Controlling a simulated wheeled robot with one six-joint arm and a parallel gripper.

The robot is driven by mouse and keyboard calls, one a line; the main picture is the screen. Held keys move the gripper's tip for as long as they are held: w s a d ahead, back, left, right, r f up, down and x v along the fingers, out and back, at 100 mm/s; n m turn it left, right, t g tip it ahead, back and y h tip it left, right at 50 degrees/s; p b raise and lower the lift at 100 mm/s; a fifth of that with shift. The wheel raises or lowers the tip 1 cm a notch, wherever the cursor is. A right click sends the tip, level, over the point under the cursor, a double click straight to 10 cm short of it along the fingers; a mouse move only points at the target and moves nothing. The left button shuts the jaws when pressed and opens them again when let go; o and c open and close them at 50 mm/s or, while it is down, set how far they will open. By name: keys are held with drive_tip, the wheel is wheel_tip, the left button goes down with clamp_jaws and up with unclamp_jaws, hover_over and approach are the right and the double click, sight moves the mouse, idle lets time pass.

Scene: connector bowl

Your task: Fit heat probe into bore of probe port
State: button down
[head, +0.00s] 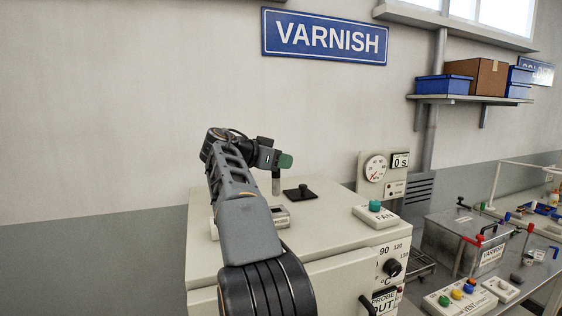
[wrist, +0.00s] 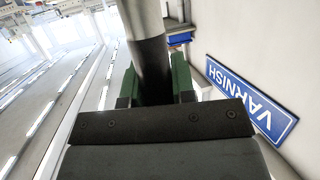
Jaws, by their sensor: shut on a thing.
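My gripper (head: 284,160), with green finger pads, is above the top of a cream cabinet. It is shut on the heat probe (head: 276,185), which points downward in the head view. In the wrist view the probe (wrist: 150,68) shows a black sleeve between the green pads (wrist: 155,85) and a grey shaft beyond. A black square plate with a short round stub (head: 300,192) sits on the cabinet top, right of the probe; it looks like the probe port. Its bore is not visible. The probe appears beside the port, not in it; whether its tip touches the top is unclear.
A bench with a varnish tank (head: 460,240) stands at the right.

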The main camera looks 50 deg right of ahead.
drive_tip(key=shift+f+b, duration=1.25)
drive_tip(key=shift+f, duration=0.3)
drive_tip(key=shift+f+b, duration=2.85)
drive_tip(key=shift+b, duration=0.3)
idle(0.5)
drive_tip(key=c, duration=0.9)
unclamp_jaws()
drive_tip(key=shift+o, duration=0.2)
drive_tip(key=shift+r, duration=0.15)
drive_tip(key=shift+r, duration=0.6)
drive_tip(key=s+a+r, duration=0.9)
drive_tip(key=s+r, duration=0.1)
drive_tip(key=r, duration=0.1)
drive_tip(key=shift+s+a+r, duration=0.2)
drive_tip(key=shift+r, duration=0.15)
